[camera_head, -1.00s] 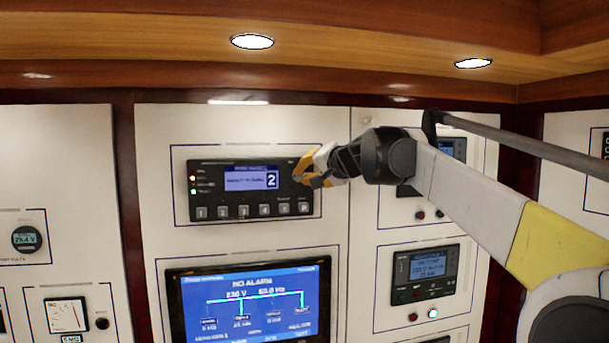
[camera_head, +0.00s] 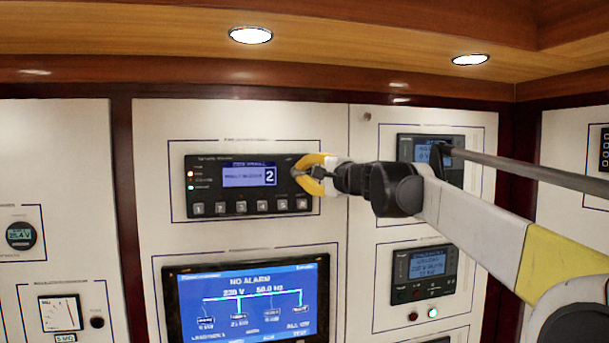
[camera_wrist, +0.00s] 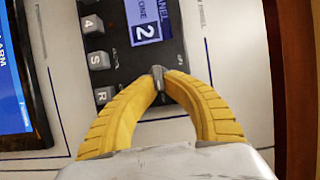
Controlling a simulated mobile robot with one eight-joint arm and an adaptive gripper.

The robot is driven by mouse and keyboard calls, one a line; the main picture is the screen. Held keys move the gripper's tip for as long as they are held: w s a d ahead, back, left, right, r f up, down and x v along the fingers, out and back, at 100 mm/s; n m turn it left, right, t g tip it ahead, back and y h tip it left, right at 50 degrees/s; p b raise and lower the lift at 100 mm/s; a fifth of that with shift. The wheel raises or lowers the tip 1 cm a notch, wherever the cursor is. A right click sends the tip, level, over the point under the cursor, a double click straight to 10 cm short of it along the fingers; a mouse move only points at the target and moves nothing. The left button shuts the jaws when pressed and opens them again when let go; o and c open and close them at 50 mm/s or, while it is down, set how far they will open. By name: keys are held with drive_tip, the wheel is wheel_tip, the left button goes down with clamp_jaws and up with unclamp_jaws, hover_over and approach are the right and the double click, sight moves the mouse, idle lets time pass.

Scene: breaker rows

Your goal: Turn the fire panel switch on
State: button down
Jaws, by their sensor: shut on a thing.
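The fire panel (camera_head: 232,205) is a black unit with a lit screen showing a "2" and a row of numbered buttons, on the white wall. Its switch is a small grey knob (camera_wrist: 158,77) at the panel's right end, seen in the wrist view between the fingertips. My gripper (camera_head: 299,174) has yellow fingers and reaches in from the right, at the panel's right side. In the wrist view my gripper (camera_wrist: 160,80) is shut on the knob, with both fingertips against its sides. The fingers hide part of the knob in the head view.
Below the panel is a large blue "NO ALARM" display (camera_head: 250,300). Another black controller (camera_head: 424,272) sits at the lower right, and one (camera_head: 415,148) is partly behind my arm. Gauges are at the left. A wooden ceiling edge runs above.

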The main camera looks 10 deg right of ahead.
drive_tip(key=shift+a+r, duration=0.1)
drive_tip(key=shift+r, duration=0.05)
idle(0.3)
drive_tip(key=c, duration=1.5)
unclamp_jaws()
drive_tip(key=shift+w, duration=0.1)
drive_tip(key=shift+w+a+f, duration=0.2)
drive_tip(key=shift+w, duration=0.05)
drive_tip(key=shift+s+d, duration=0.25)
drive_tip(key=shift+s, duration=0.15)
drive_tip(key=v, duration=1.1)
drive_tip(key=shift+s+a+f, duration=0.1)
drive_tip(key=shift+a, duration=0.05)
